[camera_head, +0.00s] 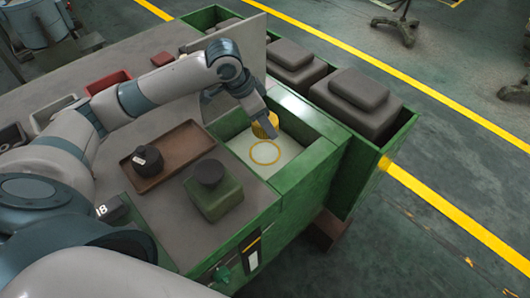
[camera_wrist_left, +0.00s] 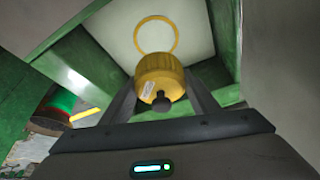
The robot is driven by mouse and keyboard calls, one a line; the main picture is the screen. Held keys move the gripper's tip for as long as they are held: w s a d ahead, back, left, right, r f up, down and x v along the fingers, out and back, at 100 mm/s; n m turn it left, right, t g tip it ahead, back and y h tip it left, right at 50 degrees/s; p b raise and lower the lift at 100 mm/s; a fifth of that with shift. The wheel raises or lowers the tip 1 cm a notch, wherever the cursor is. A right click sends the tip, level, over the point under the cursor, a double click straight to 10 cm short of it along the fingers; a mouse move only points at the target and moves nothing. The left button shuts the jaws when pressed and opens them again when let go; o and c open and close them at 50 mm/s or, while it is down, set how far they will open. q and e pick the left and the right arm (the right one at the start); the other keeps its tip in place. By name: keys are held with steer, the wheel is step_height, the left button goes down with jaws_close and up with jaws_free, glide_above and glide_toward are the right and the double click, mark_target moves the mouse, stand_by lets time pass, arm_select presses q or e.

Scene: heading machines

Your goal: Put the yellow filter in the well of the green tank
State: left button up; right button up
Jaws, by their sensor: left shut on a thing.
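The yellow filter (camera_wrist_left: 160,78) is a ribbed cylinder with a dark knob on its end. My left gripper (camera_wrist_left: 157,92) is shut on it. In the head view the filter (camera_head: 265,125) shows partly behind the fingers of my left gripper (camera_head: 268,122), at the upper part of the well. The well (camera_head: 284,153) is a pale-floored recess in the green tank (camera_head: 313,171), with a yellow ring (camera_head: 265,153) marked on its floor. The filter is short of the ring's centre in the picture; its height above the floor is hard to tell. My right gripper is not in view.
A brown tray (camera_head: 190,146) holding a black knobbed part (camera_head: 147,160) and a green block with a dark cap (camera_head: 213,190) sit left of the well. A grey upright panel (camera_head: 243,45) stands behind my left arm. Green bins with dark blocks (camera_head: 357,90) lie to the right.

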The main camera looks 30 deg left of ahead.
arm_select(q)
steer(key=shift+f, duration=0.5)
step_height(320, 180, down, 5)
steer(key=shift+r+p, duration=0.2)
steer(key=shift+p, duration=0.45)
steer(key=shift+f, duration=0.3)
steer(key=shift+f+p, duration=0.35)
steer(key=shift+f, duration=1.55)
steer(key=o, duration=1.1)
steer(key=shift+f, duration=0.1)
